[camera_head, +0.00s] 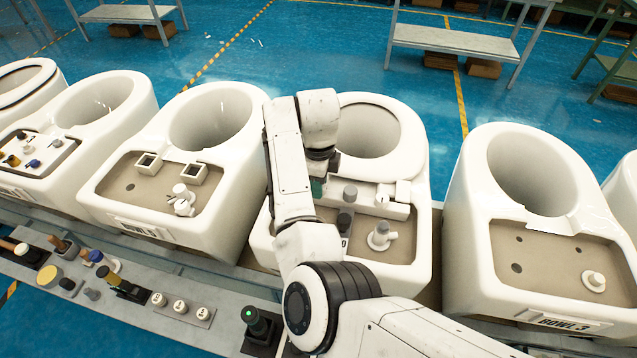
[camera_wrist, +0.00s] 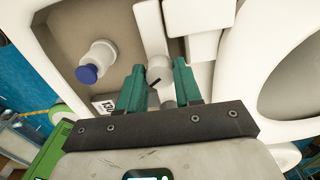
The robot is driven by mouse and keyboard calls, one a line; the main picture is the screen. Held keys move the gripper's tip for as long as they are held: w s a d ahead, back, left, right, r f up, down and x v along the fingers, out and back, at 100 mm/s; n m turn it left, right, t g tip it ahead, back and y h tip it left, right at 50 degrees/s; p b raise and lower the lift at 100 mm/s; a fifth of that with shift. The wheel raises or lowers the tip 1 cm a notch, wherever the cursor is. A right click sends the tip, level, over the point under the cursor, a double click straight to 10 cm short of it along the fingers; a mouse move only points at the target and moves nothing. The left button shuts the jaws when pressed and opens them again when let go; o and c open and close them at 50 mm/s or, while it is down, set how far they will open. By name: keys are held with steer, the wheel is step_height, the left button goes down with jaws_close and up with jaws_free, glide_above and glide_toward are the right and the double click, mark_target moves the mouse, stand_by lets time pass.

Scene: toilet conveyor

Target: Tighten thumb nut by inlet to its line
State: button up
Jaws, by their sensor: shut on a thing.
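In the wrist view my gripper (camera_wrist: 158,66) has its two green fingers on either side of a white round piece, which looks like the thumb nut (camera_wrist: 160,73). The fingers are shut on it. A short dark line shows on its side. A white fitting with a blue end (camera_wrist: 97,62) stands apart to the left, on the beige deck of the toilet bowl. In the head view my arm hides most of the gripper and the nut; only a bit of green finger (camera_head: 317,188) shows. Which fitting is the inlet, I cannot tell.
In the head view a white fitting (camera_head: 381,237) and grey knobs (camera_head: 350,193) stand on the same deck. Other bowls (camera_head: 535,175) flank it. A grey bench (camera_head: 150,300) with several tools and parts runs along the front. A white block (camera_wrist: 190,45) is close to the right finger.

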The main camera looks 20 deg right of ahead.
steer(key=m+b, duration=0.1)
steer(key=m, duration=0.5)
steer(key=shift+w+r, duration=0.1)
steer(key=shift+m, duration=0.3)
stand_by(0.3)
steer(key=o, duration=1)
steer(key=shift+o, duration=0.2)
step_height(320, 180, up, 11)
steer(key=b, duration=0.2)
